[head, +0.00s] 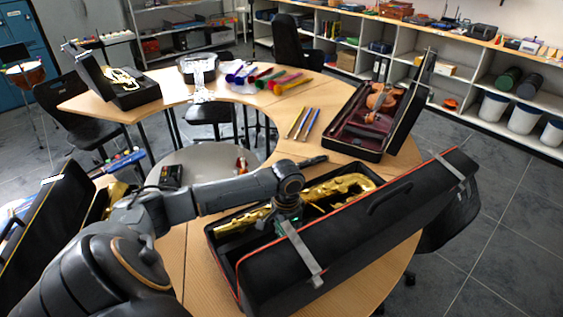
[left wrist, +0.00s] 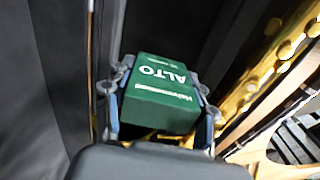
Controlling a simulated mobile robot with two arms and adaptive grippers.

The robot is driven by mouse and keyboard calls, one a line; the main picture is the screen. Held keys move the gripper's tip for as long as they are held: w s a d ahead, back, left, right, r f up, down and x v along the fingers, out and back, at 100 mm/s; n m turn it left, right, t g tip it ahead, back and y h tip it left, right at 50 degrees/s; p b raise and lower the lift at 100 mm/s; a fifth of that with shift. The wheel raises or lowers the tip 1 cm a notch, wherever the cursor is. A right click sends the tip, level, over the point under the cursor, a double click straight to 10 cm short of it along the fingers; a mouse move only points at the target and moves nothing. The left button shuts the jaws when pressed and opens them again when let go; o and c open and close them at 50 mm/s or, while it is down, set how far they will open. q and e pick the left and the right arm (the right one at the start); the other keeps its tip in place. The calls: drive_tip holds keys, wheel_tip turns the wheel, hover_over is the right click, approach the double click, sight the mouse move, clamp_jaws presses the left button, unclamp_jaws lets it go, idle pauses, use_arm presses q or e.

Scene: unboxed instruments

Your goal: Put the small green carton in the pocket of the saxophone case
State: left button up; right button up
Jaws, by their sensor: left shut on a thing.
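The saxophone case (head: 350,232) lies open on the table at the front right, its black lid standing on the near side with a red edge. A gold saxophone (head: 345,187) lies inside; part of it also shows in the left wrist view (left wrist: 285,50). My left gripper (head: 288,212) is over the case between saxophone and lid. In the left wrist view it is shut on the small green carton (left wrist: 160,90), marked ALTO, with a finger on either side. In the head view the carton is mostly hidden by the gripper. The pocket cannot be clearly made out. My right gripper is not in view.
An open case with a violin (head: 380,103) stands behind the saxophone case. Several coloured tubes (head: 265,77) and thin sticks (head: 302,123) lie on the curved table. The raised lid stands close to my left gripper. Another open case (head: 45,225) is at the left.

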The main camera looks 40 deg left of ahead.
use_arm(q)
drive_tip(key=shift+f, duration=2.75)
drive_tip(key=shift+f, duration=0.15)
drive_tip(key=o, duration=1.1)
drive_tip(key=shift+o, duration=0.2)
wheel_tip(320, 180, up, 12)
drive_tip(key=shift+r, duration=0.2)
